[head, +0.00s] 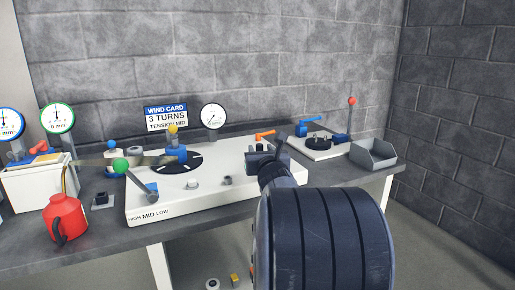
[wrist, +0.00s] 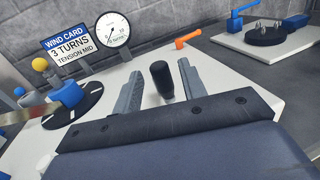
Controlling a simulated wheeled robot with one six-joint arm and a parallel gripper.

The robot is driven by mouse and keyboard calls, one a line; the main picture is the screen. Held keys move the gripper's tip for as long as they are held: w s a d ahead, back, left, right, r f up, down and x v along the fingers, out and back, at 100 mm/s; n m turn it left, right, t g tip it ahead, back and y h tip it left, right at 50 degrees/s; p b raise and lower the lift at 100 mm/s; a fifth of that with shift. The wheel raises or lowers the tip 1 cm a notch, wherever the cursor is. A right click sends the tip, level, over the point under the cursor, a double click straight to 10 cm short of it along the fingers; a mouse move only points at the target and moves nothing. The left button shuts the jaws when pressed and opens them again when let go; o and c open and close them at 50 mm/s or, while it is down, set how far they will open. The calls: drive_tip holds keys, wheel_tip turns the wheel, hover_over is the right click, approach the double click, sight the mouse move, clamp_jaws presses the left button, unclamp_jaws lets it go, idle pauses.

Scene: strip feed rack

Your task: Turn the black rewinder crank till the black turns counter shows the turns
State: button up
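The wind card (head: 166,118) stands behind the white deck and reads "3 TURNS, TENSION MID"; it also shows in the wrist view (wrist: 68,48). A black upright handle (wrist: 162,78), which looks like the crank's grip, stands between the two fingers of my gripper (wrist: 158,80). The fingers are apart, with visible gaps on both sides of the handle. In the head view my gripper (head: 266,153) is over the deck's right part and hides the handle. The crank's arm is hidden.
The white deck (head: 210,195) carries a black disc (head: 183,167) with a blue hub, a green-knobbed lever (head: 135,178) and a dial (head: 213,116). An orange lever (head: 265,135) is behind my gripper. A red oil can (head: 66,218) stands left, a grey bin (head: 373,154) right.

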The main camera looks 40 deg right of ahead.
drive_tip(key=shift+x, duration=1.4)
drive_tip(key=shift+c, duration=0.6)
clamp_jaws()
